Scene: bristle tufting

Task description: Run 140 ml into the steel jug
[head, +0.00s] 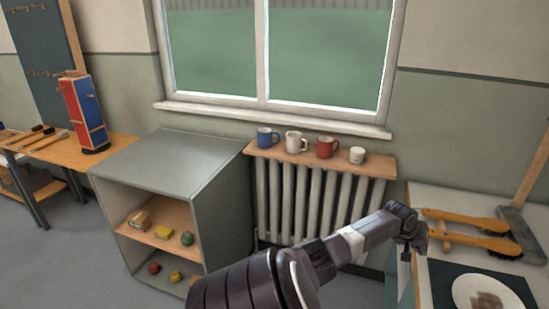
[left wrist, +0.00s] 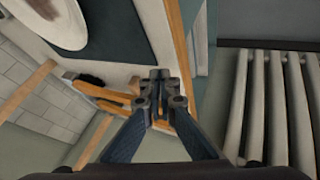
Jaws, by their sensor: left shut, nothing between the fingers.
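My left gripper (head: 405,254) is at the left edge of the white-topped counter (head: 440,200), beside the wooden brush handles. In the left wrist view its fingertips (left wrist: 162,88) are together with nothing between them. No steel jug shows in either view, and I see no tap or dispenser. My right gripper is not in view.
In front is a white plate (head: 465,294) on a dark mat. The radiator (head: 318,200) stands behind my arm. A grey open cabinet (head: 180,160) and a tool bench (head: 115,142) are left.

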